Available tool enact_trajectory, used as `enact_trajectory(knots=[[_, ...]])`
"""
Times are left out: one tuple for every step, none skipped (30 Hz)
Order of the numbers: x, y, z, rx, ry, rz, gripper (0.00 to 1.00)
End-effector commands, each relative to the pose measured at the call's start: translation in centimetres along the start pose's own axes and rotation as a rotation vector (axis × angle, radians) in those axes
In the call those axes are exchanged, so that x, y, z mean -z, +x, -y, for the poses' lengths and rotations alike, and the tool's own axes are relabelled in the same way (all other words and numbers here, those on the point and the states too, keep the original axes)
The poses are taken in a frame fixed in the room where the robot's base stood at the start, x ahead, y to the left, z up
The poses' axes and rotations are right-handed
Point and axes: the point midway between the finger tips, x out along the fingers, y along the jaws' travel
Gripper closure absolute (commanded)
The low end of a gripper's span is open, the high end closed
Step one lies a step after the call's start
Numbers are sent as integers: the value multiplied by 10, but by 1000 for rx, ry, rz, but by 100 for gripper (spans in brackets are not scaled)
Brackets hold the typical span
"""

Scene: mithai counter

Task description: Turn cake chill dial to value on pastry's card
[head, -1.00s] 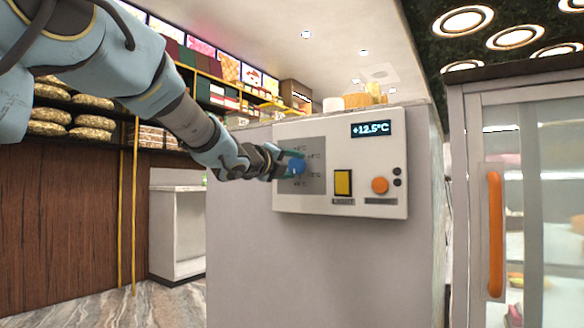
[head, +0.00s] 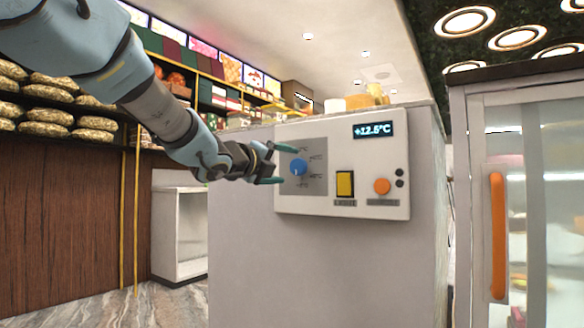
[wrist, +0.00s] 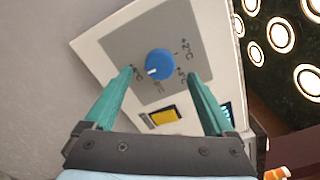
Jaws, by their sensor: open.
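The chill dial is a round blue knob (head: 298,167) with a white pointer mark, on a grey plate of the white control panel (head: 326,205). In the wrist view the knob (wrist: 159,63) sits beyond and between my fingertips, its white mark toward the lower left. Temperature labels ring it; +2°C is readable, others are blurred or partly covered. The display (head: 374,129) reads +12.5°C. My gripper (head: 275,165) is open and empty, just left of the knob and apart from it. No pastry's card can be made out.
The panel also carries a yellow switch (head: 345,184) and an orange round button (head: 382,186). A glass-door cabinet with an orange handle (head: 497,236) stands at the right. Shelves with round baked goods (head: 47,122) are at the left.

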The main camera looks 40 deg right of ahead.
Motion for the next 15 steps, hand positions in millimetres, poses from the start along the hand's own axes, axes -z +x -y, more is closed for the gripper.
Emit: enact_trajectory(knots=[[-1, -12, 1, 0, 0, 1, 11], [-1, -18, 1, 0, 0, 1, 11], [-1, -25, 1, 1, 0, 1, 11], [0, -30, 1, 1, -1, 1, 11], [0, -35, 1, 1, 0, 1, 11], [-1, -41, 1, 0, 0, 1, 11], [0, -44, 1, 0, 0, 1, 11], [0, -47, 1, 0, 0, 0, 11], [0, -51, 0, 0, 0, -1, 11], [0, -53, 1, 1, 0, -1, 11], [0, -55, 1, 1, 0, -1, 11], [1, -57, 0, 1, 0, -1, 11], [1, -57, 0, 1, 0, -1, 11], [1, -58, 0, 1, 0, -2, 11], [1, -58, 0, 1, 0, -2, 11]])
